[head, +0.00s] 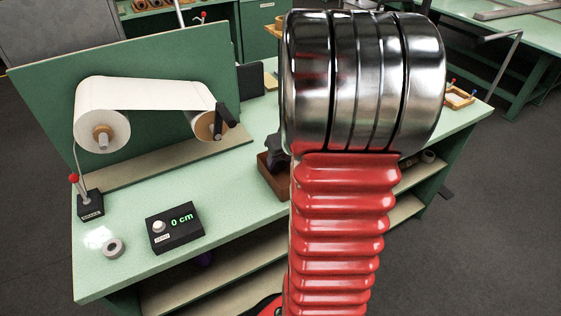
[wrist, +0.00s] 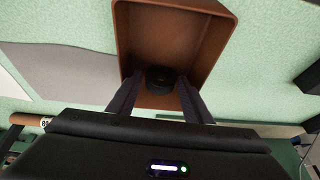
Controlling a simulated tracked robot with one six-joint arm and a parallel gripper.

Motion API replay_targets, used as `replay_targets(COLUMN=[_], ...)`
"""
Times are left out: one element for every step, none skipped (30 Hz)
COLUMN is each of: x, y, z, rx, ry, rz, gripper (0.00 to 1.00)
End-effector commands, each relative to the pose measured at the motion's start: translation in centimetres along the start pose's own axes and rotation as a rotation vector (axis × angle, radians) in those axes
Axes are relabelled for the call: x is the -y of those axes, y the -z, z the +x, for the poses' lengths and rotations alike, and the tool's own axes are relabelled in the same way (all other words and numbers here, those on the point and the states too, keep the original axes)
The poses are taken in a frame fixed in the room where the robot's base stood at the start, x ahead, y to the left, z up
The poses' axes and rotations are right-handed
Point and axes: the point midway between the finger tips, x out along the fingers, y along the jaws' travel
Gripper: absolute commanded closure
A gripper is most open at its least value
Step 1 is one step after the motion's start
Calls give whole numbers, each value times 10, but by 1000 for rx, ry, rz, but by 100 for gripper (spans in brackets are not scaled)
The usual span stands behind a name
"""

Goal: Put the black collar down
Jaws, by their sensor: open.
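The black collar (wrist: 161,76) lies inside a brown open box (wrist: 203,14), near the box's near end in the wrist view. My gripper (wrist: 160,92) is open, with one dark finger on each side of the collar. The fingers look apart from it, though how near they are is hard to tell. In the head view my gripper (head: 275,148) shows as a dark shape over the brown box (head: 270,182), partly behind my red arm. The collar is hidden in that view.
The box stands on a pale green bench (head: 140,275). To its left are a black readout showing 0 cm (head: 175,228), a grey ring (head: 114,248), a red-knobbed lever box (head: 90,205) and a paper roll (head: 102,130). A small wooden tray (head: 460,97) stands at the right end.

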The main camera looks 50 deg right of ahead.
Motion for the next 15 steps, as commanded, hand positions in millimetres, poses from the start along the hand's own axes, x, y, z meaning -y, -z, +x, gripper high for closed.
replay_targets(x=[0, 0, 0, 0, 0, -1, -1, -1, -1, -1, -1, -1, -1, -1, -1], y=[1, 1, 1, 1, 1, 1, 1, 1, 1, 1, 1, 1, 1, 1, 1], z=[-4, -7, -10, -13, -17, -22, -26, -30, -37, -41, -45, -51, -56, -60, -66], rx=[-3, -3, -3, -3, -3, -4, -3, -3, -4, -4, -4, -4, -4, -4, -4], ry=[-1, -2, -1, -1, -1, -3, -3, -2, -3, -2, -2, -3, -3, -3, -3], rz=[0, 0, 1, 1, 0, 0, -1, -1, 0, 1, 1, 1, 0, 0, -1], gripper=[54, 54, 54, 54, 54, 54, 54, 54, 54, 54, 54, 54, 54, 54, 54])
